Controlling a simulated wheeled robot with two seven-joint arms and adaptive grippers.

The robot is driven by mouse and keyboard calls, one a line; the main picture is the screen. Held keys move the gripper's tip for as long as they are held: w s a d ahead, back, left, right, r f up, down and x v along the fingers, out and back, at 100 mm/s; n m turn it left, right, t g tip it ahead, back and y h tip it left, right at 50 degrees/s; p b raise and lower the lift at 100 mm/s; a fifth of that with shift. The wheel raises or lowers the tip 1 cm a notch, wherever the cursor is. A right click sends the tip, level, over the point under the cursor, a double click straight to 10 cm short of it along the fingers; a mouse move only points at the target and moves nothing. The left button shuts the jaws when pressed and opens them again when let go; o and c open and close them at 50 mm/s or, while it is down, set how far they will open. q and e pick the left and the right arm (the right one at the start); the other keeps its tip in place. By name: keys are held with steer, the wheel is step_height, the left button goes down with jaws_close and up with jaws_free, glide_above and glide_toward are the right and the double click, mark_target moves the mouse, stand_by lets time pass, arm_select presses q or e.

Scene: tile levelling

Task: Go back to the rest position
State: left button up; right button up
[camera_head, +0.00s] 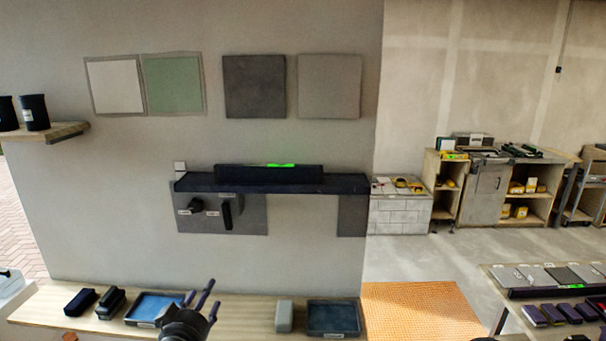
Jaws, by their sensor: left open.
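My left gripper (203,302) is at the bottom of the head view, over the wooden bench (240,315). Its fingers are spread open with nothing between them, and they point up. It is in front of a blue tray (152,307) and hides part of it. My right gripper does not show.
The bench also holds dark blocks (80,302), a grey block (284,317) and a dark tray (333,318). A dark shelf (345,184) is on the wall below several square tiles (254,86). A table (503,303) with tiles stands at right. Orange matting (420,310) lies between.

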arm_select(q)
steer(key=s+d+f+g+h+b, duration=0.1)
steer(key=s+d+f+g, duration=0.15)
steer(key=f, duration=0.85)
steer(key=s+d+f+g, duration=0.1)
steer(key=f+g, duration=0.2)
steer(key=f, duration=0.7)
steer(key=s+d+f+g+h+b, duration=0.1)
steer(key=s+d+f+g, duration=0.15)
steer(key=f, duration=0.85)
steer(key=s+d+f+n+g, duration=0.1)
steer(key=s+d+f+g, duration=0.2)
steer(key=s+f, duration=0.7)
steer(key=s+d+f+n+g+h+b, duration=0.1)
steer(key=s+d+f+g, duration=0.2)
steer(key=s+f, duration=0.7)
steer(key=shift+f+g+b, duration=0.3)
steer(key=shift+f+g, duration=0.65)
steer(key=shift+g, duration=0.25)
